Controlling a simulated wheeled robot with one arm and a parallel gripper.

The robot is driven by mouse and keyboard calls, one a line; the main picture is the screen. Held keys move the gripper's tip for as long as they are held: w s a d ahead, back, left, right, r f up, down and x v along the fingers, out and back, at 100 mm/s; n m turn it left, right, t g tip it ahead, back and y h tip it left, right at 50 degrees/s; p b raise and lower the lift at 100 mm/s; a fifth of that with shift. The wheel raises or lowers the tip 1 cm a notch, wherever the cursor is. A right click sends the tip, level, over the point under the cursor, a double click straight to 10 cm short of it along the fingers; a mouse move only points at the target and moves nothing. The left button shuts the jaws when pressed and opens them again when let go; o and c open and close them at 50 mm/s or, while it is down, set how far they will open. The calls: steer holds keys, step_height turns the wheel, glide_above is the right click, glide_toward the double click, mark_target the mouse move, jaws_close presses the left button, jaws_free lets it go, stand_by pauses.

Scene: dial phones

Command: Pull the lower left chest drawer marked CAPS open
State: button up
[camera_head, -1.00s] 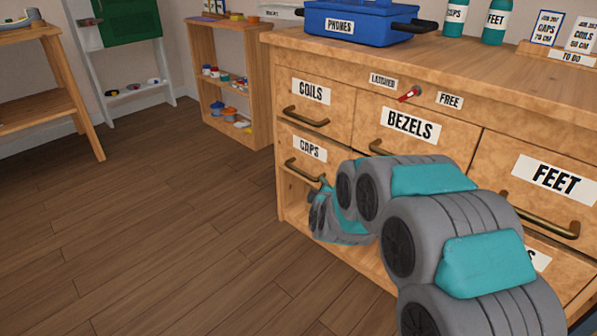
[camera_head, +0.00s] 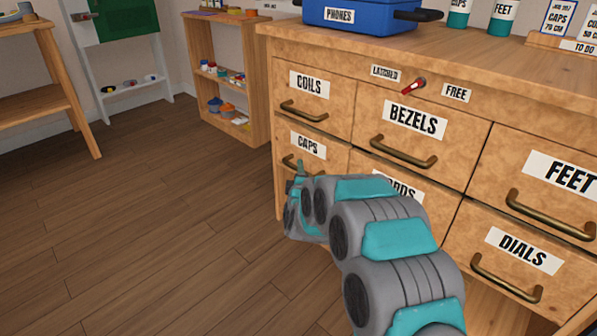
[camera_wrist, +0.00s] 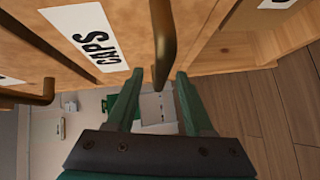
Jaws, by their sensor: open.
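The CAPS drawer (camera_head: 337,160) is at the lower left of the wooden chest and looks shut. Its white CAPS label also shows in the wrist view (camera_wrist: 85,37). Its brass handle (camera_wrist: 163,45) runs down the middle of the wrist view. My gripper (camera_wrist: 160,73) is open, with one green fingertip on each side of the handle's lower end; I cannot tell whether they touch it. In the head view my gripper (camera_head: 299,174) is at the handle and hides part of it.
A red lever (camera_head: 410,87) sits between the LATCHED (camera_head: 386,73) and FREE (camera_head: 456,93) labels, its red end towards LATCHED. The COILS drawer (camera_head: 337,103) is directly above. The floor (camera_head: 170,220) left of the chest is clear. A low shelf (camera_head: 260,95) stands behind.

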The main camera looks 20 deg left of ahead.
steer(key=shift+x, duration=1.1)
steer(key=shift+f, duration=0.1)
jaws_close()
stand_by(0.6)
